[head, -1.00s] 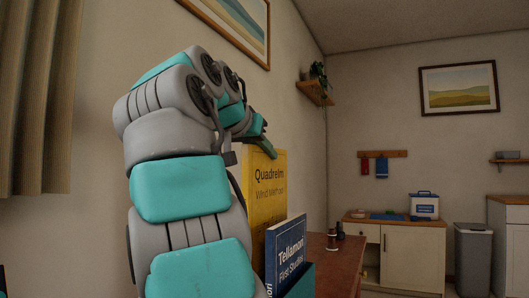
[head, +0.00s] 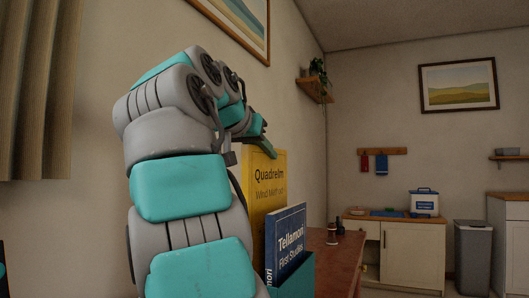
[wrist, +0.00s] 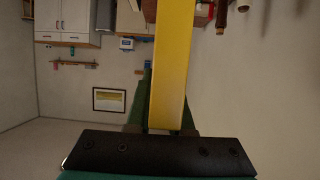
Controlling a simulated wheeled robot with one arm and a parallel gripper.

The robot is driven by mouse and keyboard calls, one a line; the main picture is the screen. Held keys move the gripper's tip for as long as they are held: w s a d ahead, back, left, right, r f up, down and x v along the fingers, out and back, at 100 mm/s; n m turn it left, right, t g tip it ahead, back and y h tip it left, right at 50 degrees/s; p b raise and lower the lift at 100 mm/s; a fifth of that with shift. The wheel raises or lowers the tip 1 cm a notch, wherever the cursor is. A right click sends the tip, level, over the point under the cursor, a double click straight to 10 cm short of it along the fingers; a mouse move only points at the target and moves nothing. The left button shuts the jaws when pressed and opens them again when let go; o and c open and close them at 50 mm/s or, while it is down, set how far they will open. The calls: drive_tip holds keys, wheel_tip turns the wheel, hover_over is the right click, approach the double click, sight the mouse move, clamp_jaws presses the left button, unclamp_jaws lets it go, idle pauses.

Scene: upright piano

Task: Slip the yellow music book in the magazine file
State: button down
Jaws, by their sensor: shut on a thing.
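The yellow music book (head: 265,185) stands upright at my gripper (head: 262,149), which is shut on its upper edge. In the wrist view the book (wrist: 173,65) shows as a narrow yellow strip running away from the jaws. The teal magazine file (head: 298,278) stands on the brown wooden top with a blue book (head: 286,240) upright in it. The yellow book is behind the blue book and file in the head view. Its lower part is hidden, so I cannot tell whether its bottom edge is inside the file.
The brown wooden top (head: 340,266) carries small dark items (head: 334,232) beyond the file. A wall shelf with a plant (head: 318,85) hangs behind. A cabinet (head: 412,252) and a grey bin (head: 472,255) stand across the room. My arm covers the left of the head view.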

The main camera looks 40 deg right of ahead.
sight(244, 197)
drive_tip(key=shift+f+b, duration=6)
drive_tip(key=shift+f, duration=0.35)
drive_tip(key=c, duration=0.7)
unclamp_jaws()
drive_tip(key=shift+a, duration=0.1)
drive_tip(key=p+v, duration=0.1)
drive_tip(key=v, duration=0.5)
drive_tip(key=shift+s+a+r, duration=0.1)
drive_tip(key=shift+a+r, duration=0.15)
drive_tip(key=shift+r, duration=0.05)
drive_tip(key=shift+s+a+p, duration=0.2)
drive_tip(key=shift+a+p, duration=0.1)
drive_tip(key=shift+a, duration=0.15)
